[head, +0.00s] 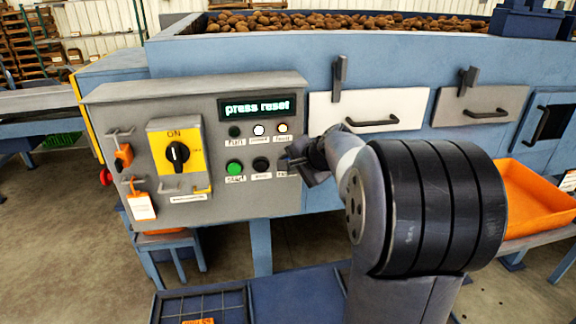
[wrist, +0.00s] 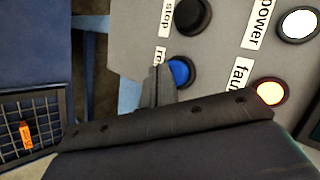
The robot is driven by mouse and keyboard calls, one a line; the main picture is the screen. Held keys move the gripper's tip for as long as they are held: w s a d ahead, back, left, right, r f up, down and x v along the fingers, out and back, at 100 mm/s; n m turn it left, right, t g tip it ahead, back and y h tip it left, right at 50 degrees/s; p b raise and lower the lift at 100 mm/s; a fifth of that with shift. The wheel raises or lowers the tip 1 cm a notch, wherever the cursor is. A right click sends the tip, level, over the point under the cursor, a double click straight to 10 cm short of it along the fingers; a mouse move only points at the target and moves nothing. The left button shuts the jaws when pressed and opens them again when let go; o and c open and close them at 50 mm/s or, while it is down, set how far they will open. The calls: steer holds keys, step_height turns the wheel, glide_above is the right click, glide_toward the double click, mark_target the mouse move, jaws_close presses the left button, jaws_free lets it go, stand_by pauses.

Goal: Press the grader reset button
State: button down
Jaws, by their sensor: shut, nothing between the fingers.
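The grey control panel (head: 210,210) has a lit display (head: 256,107) reading "press reset". The blue reset button (wrist: 180,72) shows in the wrist view beside a partly covered label (wrist: 160,57) starting "re". My gripper (wrist: 156,88) is shut and empty, its fingertips right next to the blue button and overlapping its edge in the picture. I cannot tell whether they touch it. In the head view my gripper (head: 292,164) is at the panel's lower right and hides the blue button.
A green start button (head: 234,168) and black stop button (head: 260,164) sit left of my gripper. Above are a white power lamp (head: 259,130) and a glowing fault lamp (head: 283,128). A yellow rotary switch (head: 177,152) is further left. An orange bin (head: 535,200) stands right.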

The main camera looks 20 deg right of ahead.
steer(key=shift+w+d, duration=0.1)
steer(key=shift+w, duration=0.4)
stand_by(0.5)
stand_by(0.3)
steer(key=shift+s+b, duration=0.3)
steer(key=shift+s, duration=0.6)
steer(key=s, duration=0.2)
steer(key=s+a+b, duration=0.1)
steer(key=s, duration=0.2)
steer(key=shift+a+b, duration=0.15)
steer(key=shift+b, duration=0.15)
steer(key=shift+w, duration=0.1)
